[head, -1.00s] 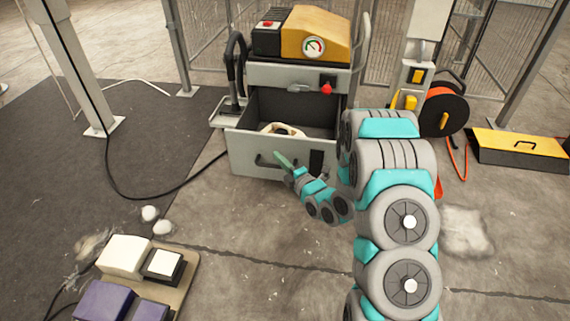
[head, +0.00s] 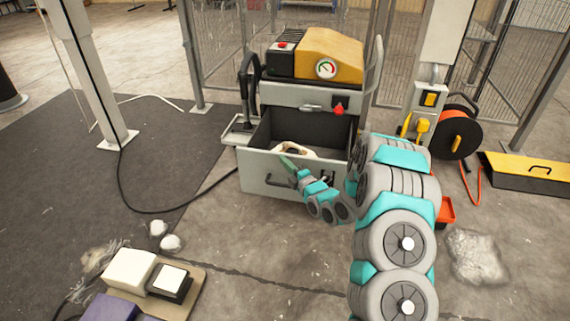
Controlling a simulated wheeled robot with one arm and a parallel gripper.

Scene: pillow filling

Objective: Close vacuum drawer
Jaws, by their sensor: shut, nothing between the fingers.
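The vacuum machine (head: 316,55) has an orange and black top with a gauge and a red knob on its front. Its grey drawer (head: 258,170) is pulled out toward me and open. A whitish bundle (head: 297,149) lies inside the drawer. My gripper (head: 285,160) is shut and empty, at the drawer's front panel near its top edge and handle. I cannot tell whether it touches the panel. My arm hides the right part of the drawer front.
An orange cable reel (head: 457,133) and a black and yellow toolbox (head: 530,171) stand on the right. A pedal board (head: 192,291) lies at lower left. White fluff clumps (head: 170,243) lie on the floor. A black cable (head: 140,208) runs to the machine.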

